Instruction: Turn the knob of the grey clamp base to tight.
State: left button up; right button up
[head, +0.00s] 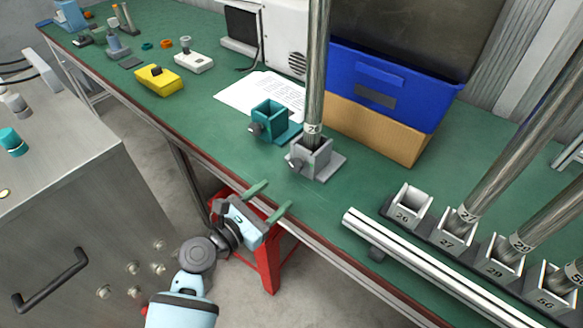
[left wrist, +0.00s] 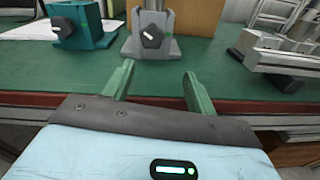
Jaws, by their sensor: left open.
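The grey clamp base (head: 316,160) stands on the green bench with a tall metal post (head: 318,70) upright in its socket. Its dark knob (left wrist: 152,37) faces me in the left wrist view, with a pale mark that looks slanted. A teal clamp base (head: 268,118) with its own dark knob stands to the left of it, and it also shows in the left wrist view (left wrist: 83,22). My left gripper (head: 268,199) is open and empty at the bench's front edge, short of the grey base and apart from it. My right gripper is in neither view.
A white rail (head: 420,262) and a row of numbered sockets (head: 450,238) with posts lie to the right. A blue bin (head: 385,95) on a cardboard box (head: 375,132) stands behind. The bench front before the grey base is clear.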

aim_at(293, 167)
pick_arm(q)
jog(key=shift+n+t, duration=0.4)
jog(key=shift+n, duration=0.4)
jog(key=shift+w+a+r+b+x, duration=0.15)
jog(key=shift+r+x, duration=0.1)
jog(key=shift+x, duration=1.3)
jog(key=shift+w+a+r+b+x, duration=0.15)
jog(key=shift+a+r+x, duration=0.1)
jog(key=shift+x, duration=1.25)
jog(key=shift+w+a+r+b+x, duration=0.15)
jog(key=shift+r+x, duration=0.1)
jog(key=shift+x, duration=1.3)
jog(key=shift+s, duration=0.1)
